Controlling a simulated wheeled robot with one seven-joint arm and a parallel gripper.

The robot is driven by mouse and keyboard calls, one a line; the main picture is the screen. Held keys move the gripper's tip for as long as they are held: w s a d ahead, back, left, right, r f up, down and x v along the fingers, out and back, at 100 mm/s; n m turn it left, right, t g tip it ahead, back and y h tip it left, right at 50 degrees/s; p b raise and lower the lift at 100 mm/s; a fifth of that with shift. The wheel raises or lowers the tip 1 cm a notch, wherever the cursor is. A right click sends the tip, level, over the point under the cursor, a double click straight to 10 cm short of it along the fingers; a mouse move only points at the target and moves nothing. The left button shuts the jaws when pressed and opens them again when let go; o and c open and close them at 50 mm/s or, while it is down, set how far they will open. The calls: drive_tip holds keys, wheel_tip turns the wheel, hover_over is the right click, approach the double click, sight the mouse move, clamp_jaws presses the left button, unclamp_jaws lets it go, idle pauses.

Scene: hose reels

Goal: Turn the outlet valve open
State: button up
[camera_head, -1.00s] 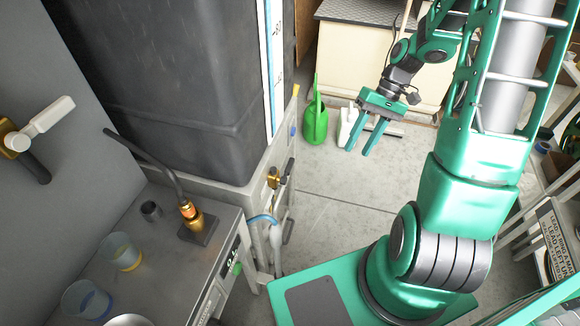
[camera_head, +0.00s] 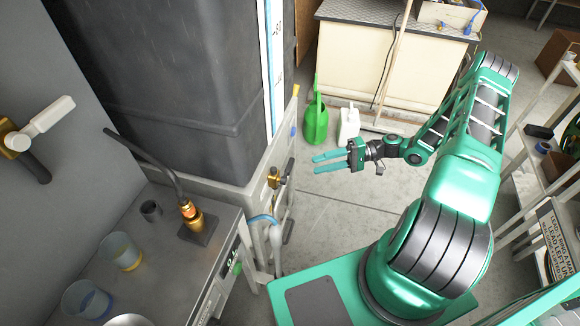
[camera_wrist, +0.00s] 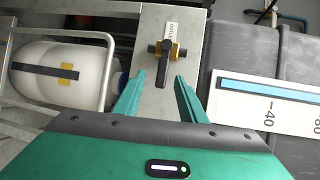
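The outlet valve (camera_head: 274,178) is a small brass valve with a black lever on the grey frame under the dark tank. In the wrist view the valve (camera_wrist: 178,52) is beside a white label that seems to read "OUTLET". Its black lever runs up and down the picture, across the sideways brass body. My gripper (camera_head: 317,164) is open and empty, to the right of the valve and apart from it, with its fingers pointing left. In the wrist view my gripper (camera_wrist: 161,77) has its two teal fingers spread, with the lever's end between them in the picture.
The dark tank (camera_head: 165,80) stands left of the valve. A grey bench (camera_head: 175,275) with cups and a brass nozzle is in front. A green watering can (camera_head: 315,122) and white jug (camera_head: 348,127) stand behind my gripper. Shelving (camera_head: 520,170) is at right. The floor between is clear.

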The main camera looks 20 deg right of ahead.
sight(290, 167)
drive_tip(key=w+a, duration=0.1)
drive_tip(key=a, duration=0.2)
drive_tip(key=w+a+t+y, duration=0.1)
drive_tip(key=a, duration=0.3)
drive_tip(key=w+a+f+t, duration=0.1)
drive_tip(key=a, duration=0.2)
drive_tip(key=shift+w+a+m, duration=0.2)
drive_tip(key=shift+a+m, duration=0.1)
drive_tip(key=shift+c, duration=0.7)
